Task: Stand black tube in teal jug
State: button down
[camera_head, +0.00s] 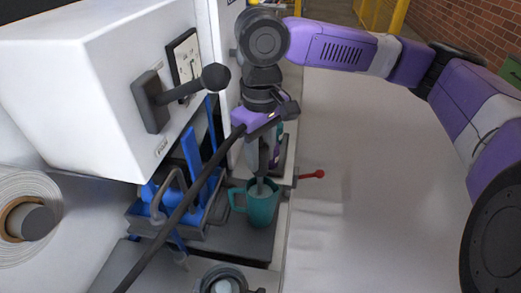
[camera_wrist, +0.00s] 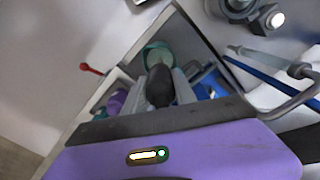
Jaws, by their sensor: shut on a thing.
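The teal jug (camera_head: 264,211) stands upright on a dark grey surface in the head view, its handle to the left. It also shows in the wrist view (camera_wrist: 150,47), just beyond my fingertips. My gripper (camera_head: 262,167) points down above the jug's mouth. It is shut on a dark tube (camera_wrist: 160,88), seen nearly end-on between the fingers in the wrist view. The tube's lower end lines up with the jug opening. I cannot tell whether it is inside the rim. A pale grey piece shows at the jug's mouth in the head view.
Left of the jug is a blue-and-grey tray (camera_head: 205,217) with upright blue pieces. A dark bar (camera_head: 180,215) crosses in front of it. A red-knobbed lever (camera_head: 312,174) sticks out right. A purple object (camera_wrist: 117,101) stands nearby. A white machine housing (camera_head: 85,90) rises left.

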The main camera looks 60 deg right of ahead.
aim_at(261, 177)
jog(key=shift+f+b, duration=1.95)
jog(key=shift+f, duration=1.7)
jog(key=c, duration=0.9)
grip_release()
jog(key=shift+r, duration=0.1)
notch_tip(261, 177, up, 8)
jog(key=shift+f, duration=0.2)
